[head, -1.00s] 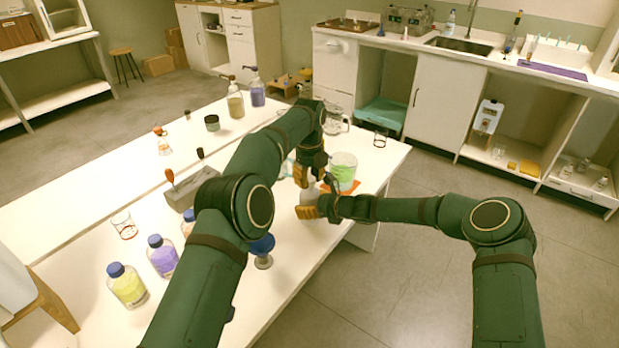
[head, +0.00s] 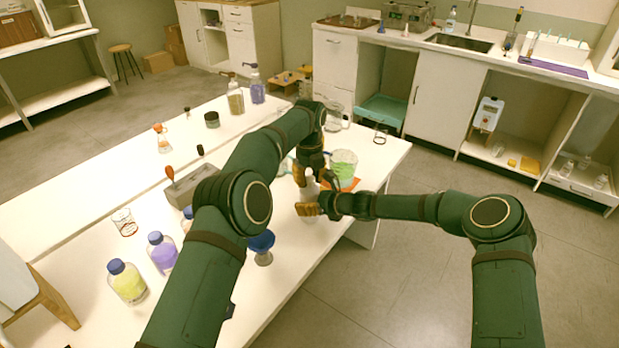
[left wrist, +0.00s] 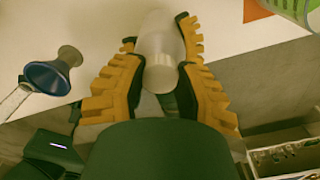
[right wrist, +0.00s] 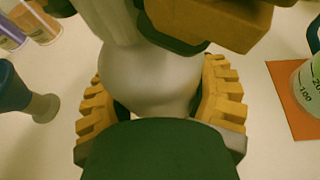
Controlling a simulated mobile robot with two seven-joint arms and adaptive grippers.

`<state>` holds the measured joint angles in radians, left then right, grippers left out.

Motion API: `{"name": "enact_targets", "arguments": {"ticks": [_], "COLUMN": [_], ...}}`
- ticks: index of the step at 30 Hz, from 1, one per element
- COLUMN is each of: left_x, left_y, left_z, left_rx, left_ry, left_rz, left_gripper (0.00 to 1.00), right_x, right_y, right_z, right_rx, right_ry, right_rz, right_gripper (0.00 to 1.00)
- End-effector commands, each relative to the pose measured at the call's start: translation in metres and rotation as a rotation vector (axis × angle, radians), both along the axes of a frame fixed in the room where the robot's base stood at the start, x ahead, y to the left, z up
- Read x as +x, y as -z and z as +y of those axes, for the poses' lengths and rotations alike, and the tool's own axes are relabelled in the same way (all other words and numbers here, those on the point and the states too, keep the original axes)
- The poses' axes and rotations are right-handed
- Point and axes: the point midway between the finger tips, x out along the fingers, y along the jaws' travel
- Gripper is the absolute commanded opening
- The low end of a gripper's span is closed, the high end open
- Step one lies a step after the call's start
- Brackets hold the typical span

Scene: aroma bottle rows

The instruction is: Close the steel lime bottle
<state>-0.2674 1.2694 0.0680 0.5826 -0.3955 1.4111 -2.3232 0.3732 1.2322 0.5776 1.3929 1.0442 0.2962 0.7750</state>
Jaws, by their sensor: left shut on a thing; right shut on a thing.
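A pale, smooth bottle (head: 311,193) stands at the table's front edge between my two hands, mostly hidden in the head view. My left gripper (head: 315,177) reaches down from above and is shut on its pale, ribbed top part (right wrist: 112,20). In the left wrist view that gripper (left wrist: 160,35) has its fingers on both sides of a pale cylinder (left wrist: 160,55). My right gripper (head: 308,209) comes in from the right, lower down, and is shut on the rounded body (right wrist: 150,80). I cannot tell whether the top is fully seated.
A beaker of green liquid (head: 343,168) on an orange mat (head: 350,186) stands close to the right of the hands. Blue-capped bottles (head: 127,282) stand at the front left. Free floor lies right of the table.

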Motion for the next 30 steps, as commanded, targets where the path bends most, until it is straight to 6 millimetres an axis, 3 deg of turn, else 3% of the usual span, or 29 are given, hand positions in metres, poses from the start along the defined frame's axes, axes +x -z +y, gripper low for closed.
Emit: {"name": "enact_targets", "arguments": {"ticks": [8,9,11,12,21,30], "left_x": [0.000,0.000,0.000,0.000,0.000,0.001], "left_y": [0.000,0.000,0.000,0.000,-0.003,-0.037], "left_z": [0.000,0.000,0.000,0.000,0.000,0.000], "left_rx": [0.000,0.000,0.000,0.000,-0.001,-0.001], "left_ry": [0.022,0.022,0.021,0.021,0.020,0.021], "left_rz": [0.000,0.000,0.000,0.000,-0.001,-0.003], "left_gripper": [0.22,0.38,0.59,0.61,0.61,0.61], "right_x": [0.000,0.000,0.000,0.000,0.000,0.000], "right_y": [0.000,0.000,0.000,0.000,0.000,0.000], "right_z": [0.000,0.000,0.000,0.000,0.000,0.000], "right_rx": [0.000,0.000,0.000,0.000,0.001,0.000], "right_ry": [0.000,0.000,0.000,0.000,0.000,0.000], "right_rz": [0.000,0.000,0.000,0.000,-0.001,0.000], "right_gripper": [0.00,0.00,0.00,0.00,0.00,0.00]}}
